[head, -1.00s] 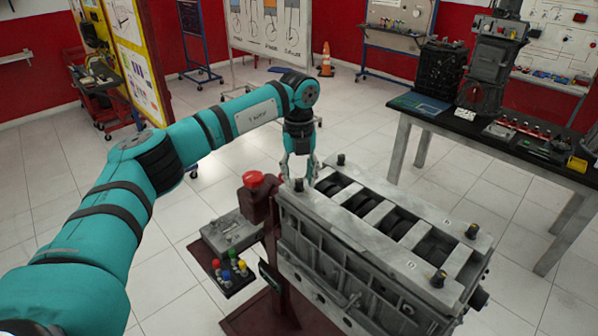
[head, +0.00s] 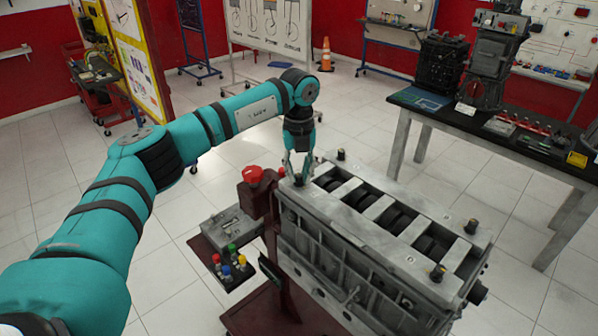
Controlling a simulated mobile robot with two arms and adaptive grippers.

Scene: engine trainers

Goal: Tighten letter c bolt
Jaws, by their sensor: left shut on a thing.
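The grey engine block (head: 335,222) sits on a dark red stand, with black-headed bolts at the corners of its top. Other bolts stand upright at the far left corner (head: 341,155), the right rear corner (head: 471,227) and the right front corner (head: 437,272). Small letter marks by the right-hand bolts are barely legible. My right gripper is out of view.
A red knob (head: 253,174) on the stand is close left of my left gripper. A tray (head: 228,270) with coloured knobs is below it. A black-topped table (head: 470,121) with engine parts stands at the right.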

